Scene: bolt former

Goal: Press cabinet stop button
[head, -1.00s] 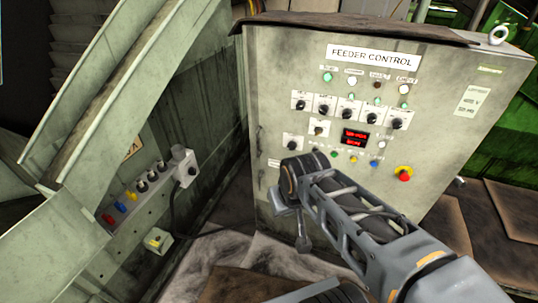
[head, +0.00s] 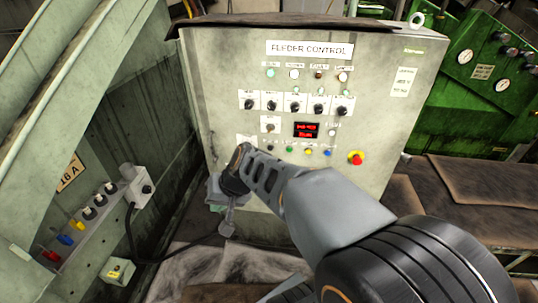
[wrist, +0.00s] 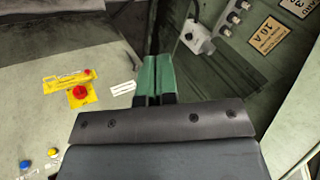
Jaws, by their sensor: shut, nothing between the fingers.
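The grey feeder control cabinet (head: 380,110) stands ahead of me. In the wrist view a red button on a yellow plate (wrist: 80,92), with a yellow label beside it, sits on a pale panel left of my fingers. My arm seems to hide this button in the head view. A red knob on yellow (head: 356,157) shows at the right of the cabinet front. My gripper (wrist: 157,62) has its green fingers together and empty, apart from the red button. In the head view my gripper (head: 214,190) is near the cabinet's lower left edge, partly hidden by my arm.
A socket panel with a grey plug (head: 138,186) and cable is left of the cabinet. Coloured buttons (head: 308,151) and selector knobs (head: 295,107) cover the cabinet front. A green machine (head: 475,100) stands at the right. Brown sheets lie on the floor.

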